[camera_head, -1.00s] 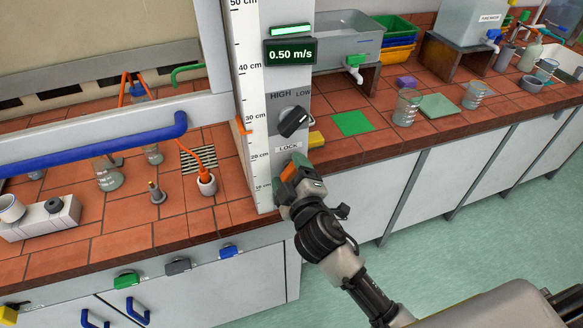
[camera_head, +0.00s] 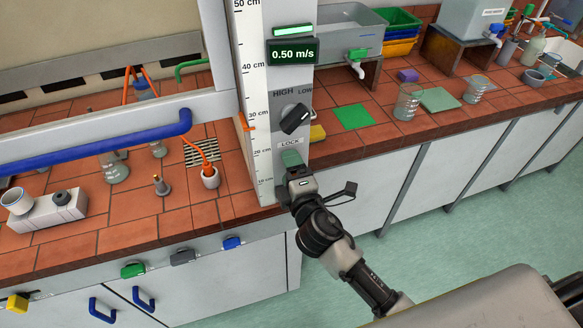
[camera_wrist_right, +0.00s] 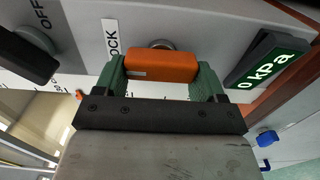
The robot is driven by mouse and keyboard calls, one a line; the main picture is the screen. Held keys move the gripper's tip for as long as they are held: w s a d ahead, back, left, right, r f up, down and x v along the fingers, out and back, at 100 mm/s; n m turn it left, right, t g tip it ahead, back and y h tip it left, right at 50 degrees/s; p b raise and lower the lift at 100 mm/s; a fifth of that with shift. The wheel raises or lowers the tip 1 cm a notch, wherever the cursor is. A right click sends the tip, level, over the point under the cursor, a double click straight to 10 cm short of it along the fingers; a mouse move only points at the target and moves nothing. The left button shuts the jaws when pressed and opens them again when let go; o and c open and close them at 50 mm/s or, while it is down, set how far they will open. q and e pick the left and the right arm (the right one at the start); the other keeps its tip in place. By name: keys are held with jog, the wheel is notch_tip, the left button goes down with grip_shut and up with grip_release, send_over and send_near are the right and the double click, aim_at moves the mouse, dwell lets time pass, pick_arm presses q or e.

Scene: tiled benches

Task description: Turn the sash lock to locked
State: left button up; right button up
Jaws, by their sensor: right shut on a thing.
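The sash lock is an orange handle (camera_wrist_right: 160,66) on the white post, just below the LOCK label (camera_head: 290,143). In the right wrist view the handle lies crosswise between the two green fingers of my right gripper (camera_wrist_right: 163,72), which is shut on it. In the head view the same gripper (camera_head: 292,160) is at the post under the label and hides the handle. The sash (camera_head: 105,112), with its long blue handle (camera_head: 95,148), stands left of the post. My left gripper is not in view.
A black HIGH/LOW knob (camera_head: 295,118) and a 0.50 m/s display (camera_head: 292,51) sit above the lock. A scale (camera_head: 254,90) runs up the post. Front valves (camera_head: 182,257) are below left.

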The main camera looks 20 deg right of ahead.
dwell(0.4)
jog(key=o, duration=0.9)
jog(key=shift+s, duration=0.1)
jog(key=s+b, duration=0.3)
jog(key=s, duration=0.7)
jog(key=shift+s+d, duration=0.15)
jog(key=shift+s, duration=0.15)
